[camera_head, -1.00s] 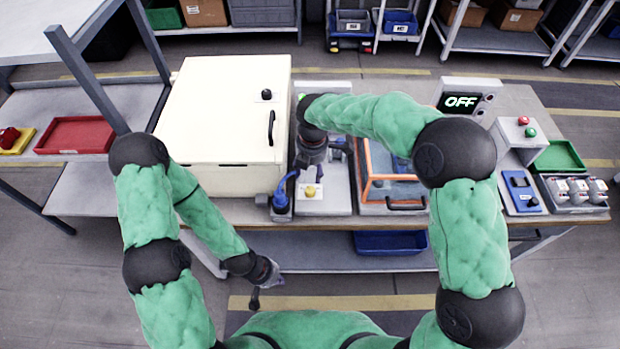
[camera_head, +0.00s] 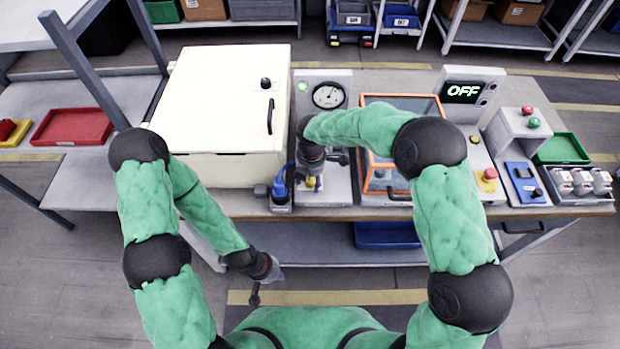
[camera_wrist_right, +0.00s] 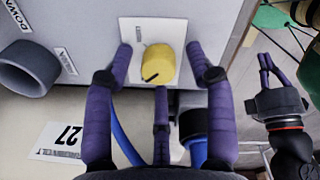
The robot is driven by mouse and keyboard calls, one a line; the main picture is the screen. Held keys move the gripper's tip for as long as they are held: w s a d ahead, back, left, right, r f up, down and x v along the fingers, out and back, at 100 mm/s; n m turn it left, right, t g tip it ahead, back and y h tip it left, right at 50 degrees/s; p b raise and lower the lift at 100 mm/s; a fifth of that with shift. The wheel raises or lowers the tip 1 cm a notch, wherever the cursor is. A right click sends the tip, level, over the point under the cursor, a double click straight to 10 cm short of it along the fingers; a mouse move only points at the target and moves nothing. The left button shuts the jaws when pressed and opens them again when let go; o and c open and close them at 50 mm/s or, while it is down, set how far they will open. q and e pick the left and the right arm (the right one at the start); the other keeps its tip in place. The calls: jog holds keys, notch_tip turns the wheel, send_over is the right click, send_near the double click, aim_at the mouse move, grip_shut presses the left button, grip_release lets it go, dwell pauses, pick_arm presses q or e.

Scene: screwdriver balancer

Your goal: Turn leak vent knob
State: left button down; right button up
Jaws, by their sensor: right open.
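The leak vent knob is a yellow round knob (camera_wrist_right: 156,62) with a dark mark, on a white plate on a grey panel in the right wrist view. My right gripper (camera_wrist_right: 159,58) is open, with purple fingers on both sides of the knob and a third finger below it. Gaps show between fingers and knob, so I see no contact.
A round gauge (camera_head: 328,95) and green light stand behind my right gripper. A white box (camera_head: 222,115) is left, an orange-framed clear case (camera_head: 400,103) right. A blue connector (camera_head: 280,188) sits close left of the gripper.

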grip_shut()
jog(key=m, duration=0.4)
jog(key=shift+a+m+p, duration=0.1)
jog(key=shift+m+p, duration=0.2)
jog(key=shift+p, duration=0.1)
jog(key=m, duration=0.4)
jog(key=shift+m+h, duration=0.3)
jog(key=m, duration=0.4)
jog(key=shift+m, duration=0.3)
jog(key=shift+w+m+b, duration=0.1)
jog(key=shift+m+b, duration=0.25)
jog(key=shift+m, duration=1.75)
